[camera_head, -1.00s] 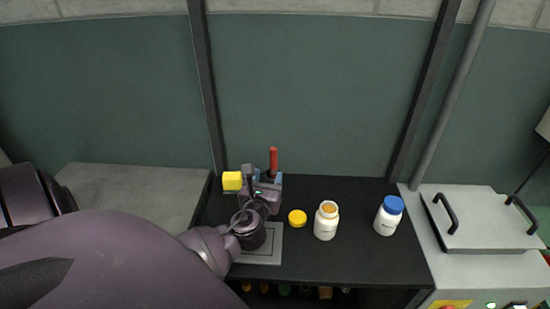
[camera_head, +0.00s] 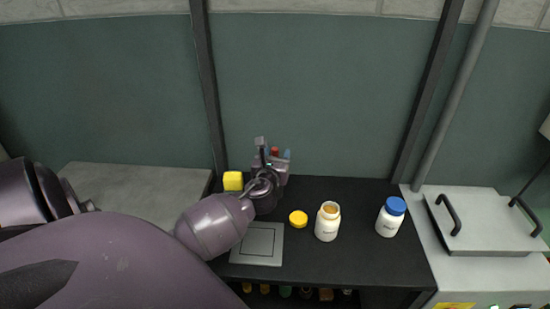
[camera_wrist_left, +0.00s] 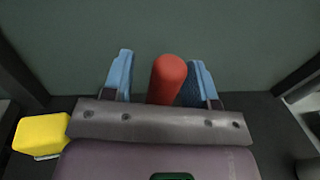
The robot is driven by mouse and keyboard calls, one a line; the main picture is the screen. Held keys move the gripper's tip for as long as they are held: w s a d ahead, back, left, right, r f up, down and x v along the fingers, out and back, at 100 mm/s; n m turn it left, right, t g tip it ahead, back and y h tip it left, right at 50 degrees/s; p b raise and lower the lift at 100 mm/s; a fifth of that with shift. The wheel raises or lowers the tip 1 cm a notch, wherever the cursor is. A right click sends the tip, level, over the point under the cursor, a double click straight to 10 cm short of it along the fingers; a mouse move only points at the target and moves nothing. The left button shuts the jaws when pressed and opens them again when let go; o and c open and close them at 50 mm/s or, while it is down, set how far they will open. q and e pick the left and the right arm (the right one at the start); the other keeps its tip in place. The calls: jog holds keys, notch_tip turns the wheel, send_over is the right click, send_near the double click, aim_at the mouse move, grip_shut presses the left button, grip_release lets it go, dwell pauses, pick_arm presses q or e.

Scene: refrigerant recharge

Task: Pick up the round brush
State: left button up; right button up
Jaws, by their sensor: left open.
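The round brush shows as a red, rounded upright handle in the left wrist view (camera_wrist_left: 167,80), between the two blue fingers of my left gripper (camera_wrist_left: 158,84). The fingers are open, one on each side of it; the right finger is very close, and I cannot tell whether it touches. In the head view only a small red part of the brush (camera_head: 275,151) shows between the fingers of my left gripper (camera_head: 277,154) at the back of the black table. The brush's lower part is hidden behind the gripper. My right gripper is not in view.
A yellow block (camera_head: 233,181) stands just left of the gripper. A grey square plate (camera_head: 259,246), a yellow cap (camera_head: 298,219), an open white bottle (camera_head: 327,226) and a blue-capped bottle (camera_head: 388,221) are on the black table (camera_head: 360,262). A handled lid (camera_head: 485,222) is at right.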

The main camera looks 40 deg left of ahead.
pick_arm(q)
jog(key=shift+c, duration=0.2)
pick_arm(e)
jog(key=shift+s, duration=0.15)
pick_arm(q)
grip_shut()
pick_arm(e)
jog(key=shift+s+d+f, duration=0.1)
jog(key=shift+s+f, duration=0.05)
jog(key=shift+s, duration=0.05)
pick_arm(q)
jog(key=shift+r, duration=0.1)
